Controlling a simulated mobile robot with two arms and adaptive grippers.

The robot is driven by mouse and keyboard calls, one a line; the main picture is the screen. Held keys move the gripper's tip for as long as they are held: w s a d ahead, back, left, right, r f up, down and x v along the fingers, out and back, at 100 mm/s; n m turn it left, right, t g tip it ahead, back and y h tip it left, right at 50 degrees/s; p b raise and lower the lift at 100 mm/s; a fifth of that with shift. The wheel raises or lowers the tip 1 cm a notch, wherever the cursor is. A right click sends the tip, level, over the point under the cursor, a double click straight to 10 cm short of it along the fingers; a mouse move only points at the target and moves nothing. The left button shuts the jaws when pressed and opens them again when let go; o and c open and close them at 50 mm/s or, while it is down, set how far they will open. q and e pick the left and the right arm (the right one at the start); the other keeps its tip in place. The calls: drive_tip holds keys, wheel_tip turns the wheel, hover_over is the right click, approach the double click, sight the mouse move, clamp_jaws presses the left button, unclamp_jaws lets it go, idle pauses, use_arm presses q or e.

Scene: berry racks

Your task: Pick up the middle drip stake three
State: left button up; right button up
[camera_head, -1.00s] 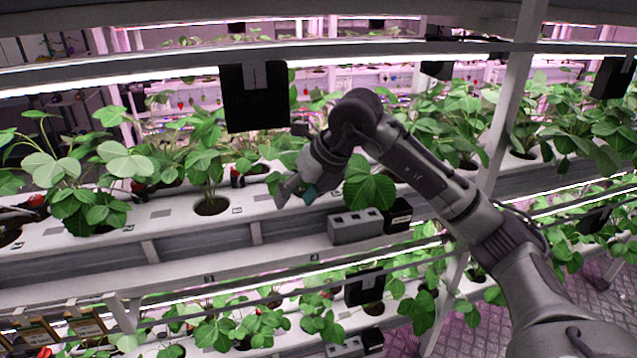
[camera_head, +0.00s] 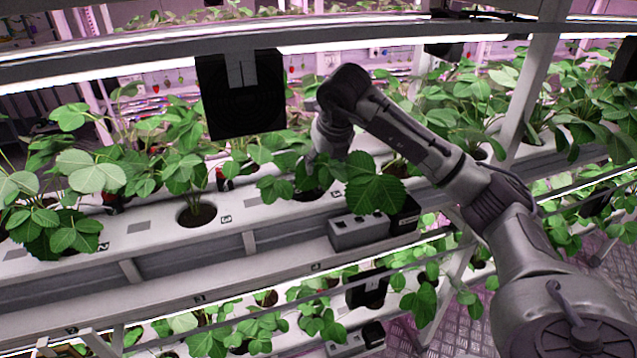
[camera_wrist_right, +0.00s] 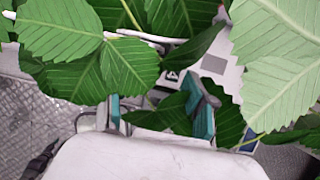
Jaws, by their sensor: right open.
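My right gripper (camera_head: 312,168) comes in from the right in the head view, reaching down among the strawberry leaves over the white planting trough (camera_head: 152,242). Leaves hide its fingers there. In the right wrist view its two teal-padded fingers (camera_wrist_right: 160,112) stand apart, with a leaf between and in front of them. I cannot make out a drip stake in either view; leaves cover much of the trough around the gripper. A small dark and red item (camera_head: 222,179) sits behind the plant hole left of the gripper, too small to identify. My left gripper is not in view.
A grey box (camera_head: 357,232) with a black box (camera_head: 405,214) beside it is fixed at the trough's front. A black panel (camera_head: 242,95) hangs from the upper rail, left of my arm. Leafy plants crowd both sides; a lower planted tier runs beneath.

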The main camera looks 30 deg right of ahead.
sight(319, 179)
drive_tip(key=p+x, duration=0.1)
drive_tip(key=x, duration=0.2)
drive_tip(key=shift+w, duration=0.1)
drive_tip(key=p+x, duration=0.1)
drive_tip(key=x, duration=0.1)
drive_tip(key=shift+w+f, duration=0.15)
drive_tip(key=shift+f, duration=0.15)
drive_tip(key=shift+w+d+f, duration=0.15)
drive_tip(key=shift+w+f, duration=0.1)
drive_tip(key=shift+f, duration=0.2)
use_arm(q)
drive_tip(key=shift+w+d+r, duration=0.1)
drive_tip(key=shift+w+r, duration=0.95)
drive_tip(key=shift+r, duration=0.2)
use_arm(e)
drive_tip(key=c, duration=0.9)
